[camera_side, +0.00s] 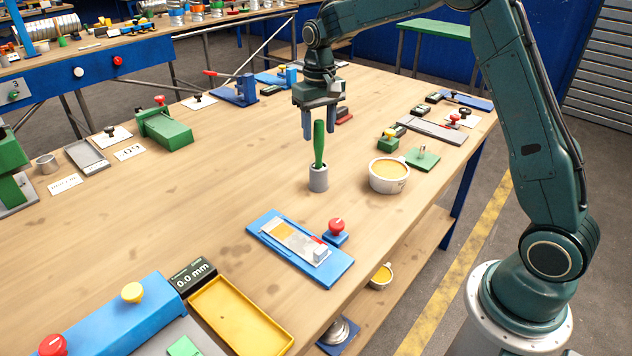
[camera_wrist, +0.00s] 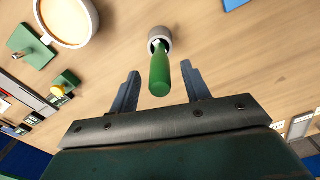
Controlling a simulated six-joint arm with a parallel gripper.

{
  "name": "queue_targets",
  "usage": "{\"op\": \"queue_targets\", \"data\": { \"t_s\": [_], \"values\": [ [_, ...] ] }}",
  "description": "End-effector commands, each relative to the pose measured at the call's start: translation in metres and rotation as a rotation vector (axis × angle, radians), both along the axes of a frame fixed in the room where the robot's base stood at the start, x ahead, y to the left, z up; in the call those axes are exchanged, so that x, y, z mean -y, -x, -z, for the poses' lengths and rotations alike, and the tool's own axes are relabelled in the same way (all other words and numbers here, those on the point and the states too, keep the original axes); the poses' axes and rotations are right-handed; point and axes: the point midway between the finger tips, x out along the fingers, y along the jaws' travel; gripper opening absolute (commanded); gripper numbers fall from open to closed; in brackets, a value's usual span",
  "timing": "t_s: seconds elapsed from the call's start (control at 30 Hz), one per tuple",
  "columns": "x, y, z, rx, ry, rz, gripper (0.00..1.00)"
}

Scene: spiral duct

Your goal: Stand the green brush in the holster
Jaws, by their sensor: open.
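The green brush (camera_side: 319,143) stands nearly upright in the grey cylindrical holster (camera_side: 318,180) on the wooden bench, its handle pointing up. In the wrist view the brush (camera_wrist: 159,74) shows its handle toward me, with its lower end inside the holster (camera_wrist: 160,38). My gripper (camera_side: 319,138) is above the holster, with its blue fingers apart on either side of the upper handle. In the wrist view my gripper (camera_wrist: 160,85) is open, and gaps show between the handle and both fingers. The brush's lower end is hidden inside the holster.
A white cup of orange-yellow contents (camera_side: 389,175) stands close to the right of the holster. A blue board (camera_side: 300,248) with a red knob lies in front. A green block device (camera_side: 165,130) is at the left. The wood left of the holster is clear.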

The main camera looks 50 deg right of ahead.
Motion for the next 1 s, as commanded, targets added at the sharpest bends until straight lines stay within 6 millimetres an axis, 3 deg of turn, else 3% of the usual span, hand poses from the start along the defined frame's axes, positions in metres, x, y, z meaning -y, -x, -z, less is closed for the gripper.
{"op": "queue_targets", "data": {
  "t_s": [0.5, 0.7, 1.0],
  "values": [
    [0.0, 0.0, -0.086, 0.004, 0.001, 0.0, 0.47],
    [0.0, -0.001, -0.105, 0.002, 0.001, 0.0, 0.47],
    [0.0, 0.0, -0.111, 0.0, 0.0, 0.0, 0.47]
  ]
}}
